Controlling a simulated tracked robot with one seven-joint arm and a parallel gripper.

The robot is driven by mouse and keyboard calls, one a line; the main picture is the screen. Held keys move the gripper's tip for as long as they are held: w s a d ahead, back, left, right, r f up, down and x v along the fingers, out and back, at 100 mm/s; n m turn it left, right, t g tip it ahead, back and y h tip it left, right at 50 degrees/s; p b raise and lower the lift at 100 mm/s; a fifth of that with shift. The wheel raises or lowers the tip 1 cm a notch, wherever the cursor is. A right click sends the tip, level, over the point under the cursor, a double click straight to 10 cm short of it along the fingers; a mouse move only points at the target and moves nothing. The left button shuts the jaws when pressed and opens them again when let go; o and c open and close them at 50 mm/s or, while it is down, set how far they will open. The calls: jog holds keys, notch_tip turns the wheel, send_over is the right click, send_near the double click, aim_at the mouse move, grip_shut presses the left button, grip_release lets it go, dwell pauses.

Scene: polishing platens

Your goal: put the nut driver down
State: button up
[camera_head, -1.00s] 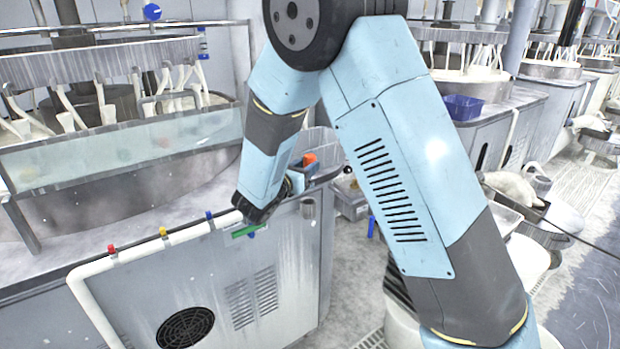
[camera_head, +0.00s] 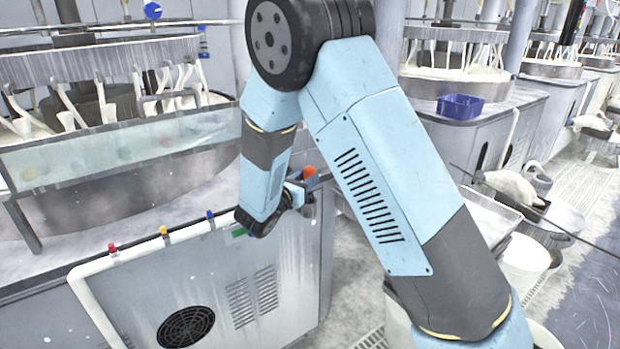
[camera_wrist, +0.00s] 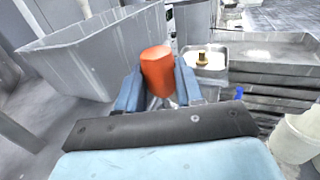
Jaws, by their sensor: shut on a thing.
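The nut driver shows as an orange handle (camera_wrist: 157,71) in the wrist view, standing between the two fingers. My gripper (camera_wrist: 160,88) is shut on it. In the head view the orange handle (camera_head: 309,172) shows as a small patch beside my wrist, and my gripper (camera_head: 303,187) is mostly behind my arm. The lower part of the tool is hidden by the gripper. In the wrist view a grey bin (camera_wrist: 95,60) is just left of the handle, and I cannot tell whether they touch.
A metal tray (camera_wrist: 235,55) with a brass fitting (camera_wrist: 202,57) lies right of the gripper in the wrist view. A white bucket (camera_wrist: 298,138) stands at lower right. A grey cabinet (camera_head: 215,275) with white pipe is below my wrist. A blue bin (camera_head: 460,107) sits farther back.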

jog(key=shift+f, duration=0.2)
jog(key=o, duration=1.1)
jog(key=shift+r, duration=0.6)
jog(key=v, duration=1.2)
